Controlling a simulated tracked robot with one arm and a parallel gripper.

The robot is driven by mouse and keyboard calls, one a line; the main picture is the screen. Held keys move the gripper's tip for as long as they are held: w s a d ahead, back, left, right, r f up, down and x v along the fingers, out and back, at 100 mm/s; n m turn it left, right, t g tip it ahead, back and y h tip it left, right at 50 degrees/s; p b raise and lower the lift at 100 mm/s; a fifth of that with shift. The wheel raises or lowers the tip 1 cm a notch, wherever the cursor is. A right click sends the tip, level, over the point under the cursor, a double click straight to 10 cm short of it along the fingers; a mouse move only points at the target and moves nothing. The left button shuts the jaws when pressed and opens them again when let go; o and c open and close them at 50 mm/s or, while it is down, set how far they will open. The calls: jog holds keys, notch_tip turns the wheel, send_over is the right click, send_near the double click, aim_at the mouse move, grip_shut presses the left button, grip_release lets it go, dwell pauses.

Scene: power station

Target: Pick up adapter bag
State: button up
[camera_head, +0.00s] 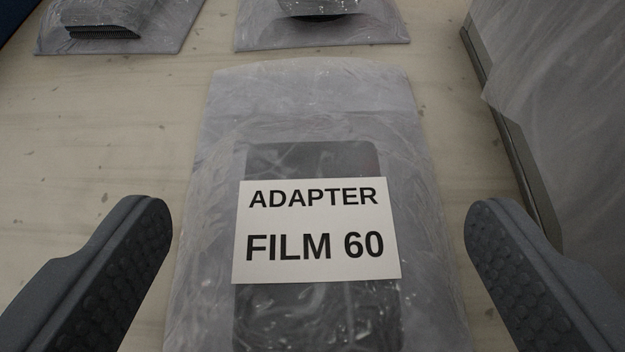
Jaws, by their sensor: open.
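The adapter bag (310,115) is a clear plastic bag lying flat on the pale surface, with a dark flat item inside. A white label on it (316,231) reads "ADAPTER FILM 60". My gripper (318,225) is open, with one dark ribbed finger on the left of the bag and one on the right. Neither finger appears to touch the bag. The bag's near end runs out of the bottom of the picture.
Two more plastic bags lie at the back, one at the left (170,30) and one at the centre (375,30), both cut off by the top edge. A grey plastic-covered box-like object (560,110) stands close on the right. The pale surface (100,130) is clear at left.

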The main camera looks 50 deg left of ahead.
aim_at(315, 190)
jog(key=x, duration=0.4)
jog(key=shift+f, duration=0.1)
jog(key=c, duration=1.1)
jog(key=shift+c, duration=0.2)
